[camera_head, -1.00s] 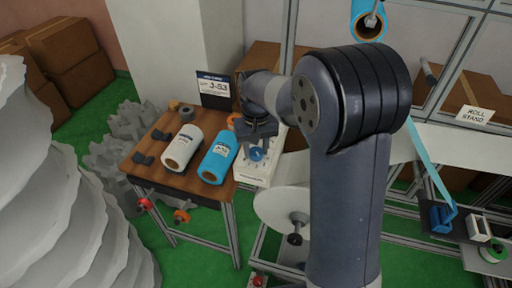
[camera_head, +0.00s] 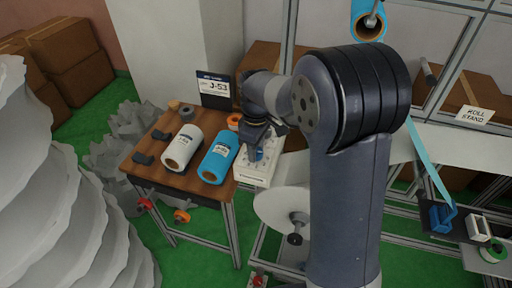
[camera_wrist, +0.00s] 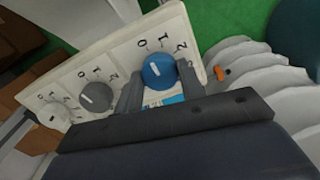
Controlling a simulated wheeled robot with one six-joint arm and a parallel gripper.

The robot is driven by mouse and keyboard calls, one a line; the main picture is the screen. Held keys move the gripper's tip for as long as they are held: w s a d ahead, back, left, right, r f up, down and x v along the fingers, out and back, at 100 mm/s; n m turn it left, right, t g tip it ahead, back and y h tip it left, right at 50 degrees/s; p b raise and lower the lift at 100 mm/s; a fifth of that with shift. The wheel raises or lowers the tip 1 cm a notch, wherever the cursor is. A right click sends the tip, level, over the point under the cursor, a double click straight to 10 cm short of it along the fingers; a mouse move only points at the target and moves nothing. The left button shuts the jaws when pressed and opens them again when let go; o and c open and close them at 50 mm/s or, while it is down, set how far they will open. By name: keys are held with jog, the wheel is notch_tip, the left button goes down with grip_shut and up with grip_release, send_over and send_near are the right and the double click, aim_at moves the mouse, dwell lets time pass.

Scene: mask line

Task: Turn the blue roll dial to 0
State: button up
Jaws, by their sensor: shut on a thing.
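The blue roll dial (camera_wrist: 159,72) is on a white panel (camera_wrist: 118,52), with the marks 0, 1 and 2 above it in the wrist view. Its white pointer line leans up and left, toward the 0 side; its exact setting is hard to tell. My gripper (camera_wrist: 160,80) has one finger on each side of the dial and is shut on it. In the head view, my gripper (camera_head: 257,145) is over the white control box (camera_head: 254,176) at the table's right end.
A grey dial (camera_wrist: 95,98) and a white dial (camera_wrist: 51,115) sit beside the blue one. On the wooden table (camera_head: 165,175) lie a blue roll (camera_head: 219,157) and a white roll (camera_head: 182,149), close left of the box. A J-53 sign (camera_head: 215,88) stands behind.

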jog(key=shift+n, duration=0.9)
jog(key=o, duration=1)
jog(key=shift+r, duration=0.1)
notch_tip(320, 180, up, 11)
jog(key=shift+f+b, duration=0.15)
jog(key=shift+b, duration=0.4)
